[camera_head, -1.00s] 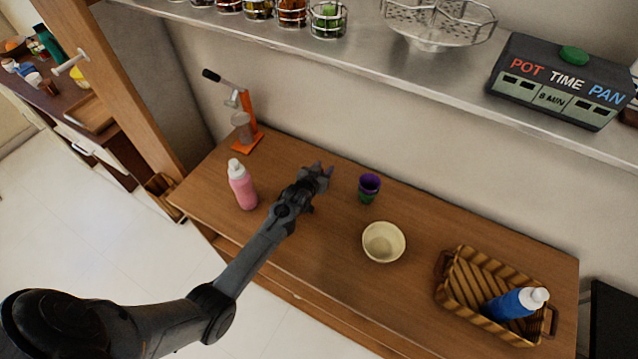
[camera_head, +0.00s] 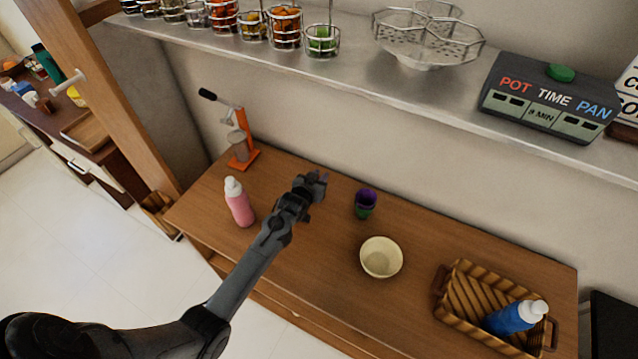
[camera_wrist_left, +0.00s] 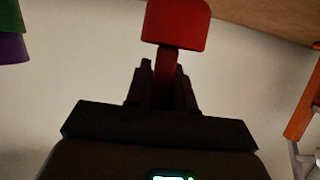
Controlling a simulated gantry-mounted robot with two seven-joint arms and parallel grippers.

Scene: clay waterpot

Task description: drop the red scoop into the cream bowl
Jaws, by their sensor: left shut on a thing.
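The cream bowl (camera_head: 381,258) stands upright on the wooden counter in the head view, and I see nothing in it. My left gripper (camera_head: 316,180) is over the back of the counter, to the left of and behind the bowl. In the left wrist view, the gripper (camera_wrist_left: 162,82) is shut on the handle of the red scoop (camera_wrist_left: 176,24), whose head sticks out beyond the fingertips. In the head view the scoop is hidden by the gripper. My right gripper is not in view.
A purple and green cup (camera_head: 365,203) stands just behind the bowl. A pink bottle (camera_head: 239,202) and an orange press (camera_head: 241,143) are on the left. A wicker basket (camera_head: 462,290) with a blue bottle (camera_head: 515,317) is on the right. A metal shelf (camera_head: 400,92) runs above the counter.

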